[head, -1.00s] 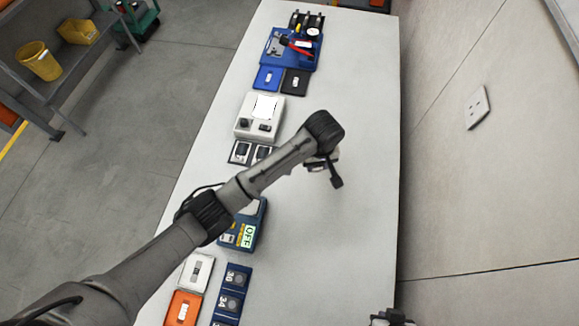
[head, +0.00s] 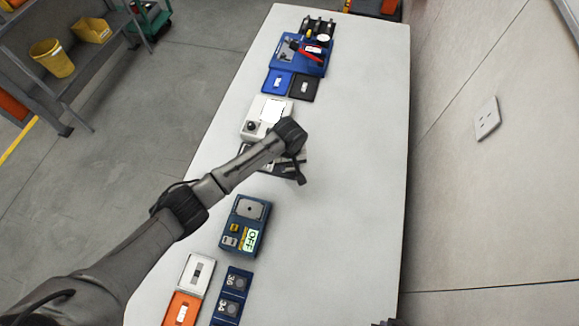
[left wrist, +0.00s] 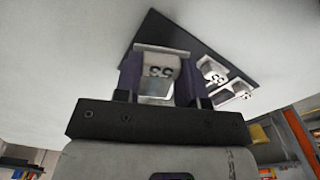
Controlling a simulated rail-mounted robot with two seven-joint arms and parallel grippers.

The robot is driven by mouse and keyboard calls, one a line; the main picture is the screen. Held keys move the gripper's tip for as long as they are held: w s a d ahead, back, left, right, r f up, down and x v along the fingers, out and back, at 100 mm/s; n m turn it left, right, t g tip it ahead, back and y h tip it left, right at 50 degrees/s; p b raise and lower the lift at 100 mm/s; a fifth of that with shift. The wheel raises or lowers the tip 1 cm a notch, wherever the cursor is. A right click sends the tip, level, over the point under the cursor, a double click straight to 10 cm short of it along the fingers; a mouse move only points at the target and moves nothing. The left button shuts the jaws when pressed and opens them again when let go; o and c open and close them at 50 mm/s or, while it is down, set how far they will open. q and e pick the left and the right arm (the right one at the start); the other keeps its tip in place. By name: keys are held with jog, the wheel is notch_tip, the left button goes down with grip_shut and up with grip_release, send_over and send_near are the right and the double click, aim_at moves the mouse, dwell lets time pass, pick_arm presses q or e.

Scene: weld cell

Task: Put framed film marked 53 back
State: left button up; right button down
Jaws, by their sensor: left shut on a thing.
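My left gripper (left wrist: 160,85) is shut on the framed film marked 53 (left wrist: 158,65), a light frame whose number appears upside down in the left wrist view. The film is over or at one end of a dark holder plate (left wrist: 195,45); I cannot tell if they touch. Two more light framed films (left wrist: 212,70) and (left wrist: 236,92) are on that plate beside it. In the head view my left gripper (head: 298,172) is just below the white device, and my wrist and forearm hide most of the plate. The held film cannot be made out there.
The white device (head: 257,112) stands just beyond the plate. A blue meter reading OFF (head: 240,228) is nearer me. Blue holders marked 36 and 34 (head: 232,296), a white tray (head: 195,272) and an orange tray (head: 182,308) lie at the front. The table's right side (head: 350,190) is clear.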

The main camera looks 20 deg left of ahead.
aim_at(289, 168)
pick_arm(q)
jog(key=shift+f, duration=1.45)
pick_arm(e)
jog(key=shift+f, duration=0.2)
pick_arm(q)
jog(key=shift+f, duration=0.1)
jog(key=o, duration=0.9)
pick_arm(e)
jog(key=shift+d, duration=0.1)
pick_arm(q)
notch_tip(289, 168, up, 10)
jog(key=shift+r+p, duration=0.2)
jog(key=shift+p, duration=0.4)
jog(key=shift+r, duration=0.85)
pick_arm(e)
jog(key=shift+r, duration=0.85)
